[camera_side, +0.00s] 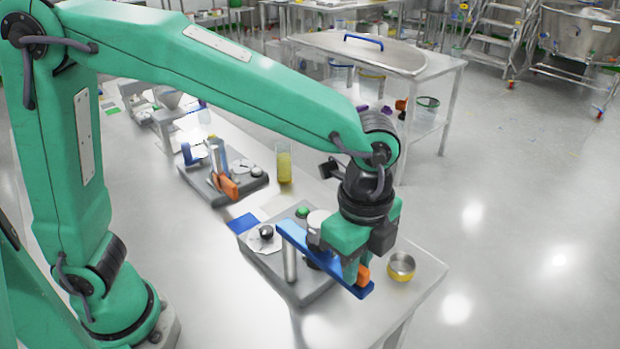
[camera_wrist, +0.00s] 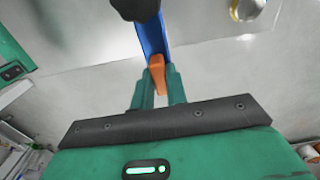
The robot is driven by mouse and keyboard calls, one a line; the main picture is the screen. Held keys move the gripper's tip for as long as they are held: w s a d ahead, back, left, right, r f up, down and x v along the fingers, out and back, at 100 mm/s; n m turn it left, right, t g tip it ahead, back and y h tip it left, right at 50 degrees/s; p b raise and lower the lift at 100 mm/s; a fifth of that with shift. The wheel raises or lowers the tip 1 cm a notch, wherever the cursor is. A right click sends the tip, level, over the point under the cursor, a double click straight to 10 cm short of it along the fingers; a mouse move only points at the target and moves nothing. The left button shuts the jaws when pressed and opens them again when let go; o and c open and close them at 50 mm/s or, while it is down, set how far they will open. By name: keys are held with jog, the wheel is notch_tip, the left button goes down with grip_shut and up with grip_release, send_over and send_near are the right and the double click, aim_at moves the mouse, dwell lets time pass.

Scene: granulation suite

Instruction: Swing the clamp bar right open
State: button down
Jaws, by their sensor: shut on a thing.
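The clamp bar (camera_side: 310,250) is a long blue bar set above a grey base plate (camera_side: 305,292), beside a silver post (camera_side: 290,264). An orange grip (camera_side: 363,275) sits near the bar's end towards the bench's front right. In the wrist view, the blue bar (camera_wrist: 152,36) runs away from me, with the orange grip (camera_wrist: 157,72) between my fingers. My gripper (camera_wrist: 158,82) is shut on this grip. In the side view, my gripper (camera_side: 366,260) hides part of the bar's outer end and the plate behind it.
A round yellow-and-metal cup (camera_side: 401,267) stands just right of my gripper. A similar fixture (camera_side: 222,185) and a yellow-filled cylinder (camera_side: 284,168) stand farther back. The bench's left front is clear.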

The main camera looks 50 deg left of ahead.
jog(key=shift+s+r, duration=0.1)
jog(key=shift+s, duration=0.3)
jog(key=c, duration=1.4)
grip_release()
jog(key=shift+r, duration=3.85)
